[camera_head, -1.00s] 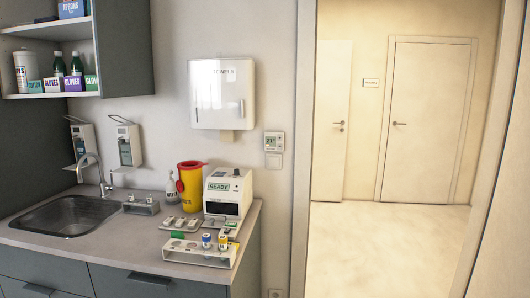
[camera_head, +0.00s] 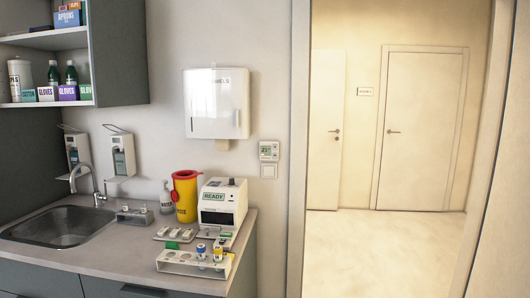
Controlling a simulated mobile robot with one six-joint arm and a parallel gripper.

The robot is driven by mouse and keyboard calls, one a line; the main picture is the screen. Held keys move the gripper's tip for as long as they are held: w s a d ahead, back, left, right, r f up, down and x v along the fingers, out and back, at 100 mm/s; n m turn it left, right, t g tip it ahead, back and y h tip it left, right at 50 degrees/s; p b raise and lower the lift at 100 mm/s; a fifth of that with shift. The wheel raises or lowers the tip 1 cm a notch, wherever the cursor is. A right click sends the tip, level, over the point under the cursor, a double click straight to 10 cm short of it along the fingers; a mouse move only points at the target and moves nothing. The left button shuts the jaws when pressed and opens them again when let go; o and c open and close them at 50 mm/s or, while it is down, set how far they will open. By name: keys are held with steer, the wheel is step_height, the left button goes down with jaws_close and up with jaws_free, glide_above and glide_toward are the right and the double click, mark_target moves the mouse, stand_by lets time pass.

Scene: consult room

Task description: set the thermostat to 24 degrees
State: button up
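The thermostat (camera_head: 269,151) is a small white box with a greenish display, on the wall to the right of the towel dispenser and left of the door frame. Its display is too small to read with certainty. A plain white switch plate (camera_head: 268,171) sits just below it. My gripper and arm do not show in this view.
A counter (camera_head: 120,258) with a sink (camera_head: 58,226) juts out at the left. On it stand a yellow bin with a red top (camera_head: 186,197), a white device marked READY (camera_head: 223,203) and a tube rack (camera_head: 194,262). The doorway (camera_head: 375,250) at right is open.

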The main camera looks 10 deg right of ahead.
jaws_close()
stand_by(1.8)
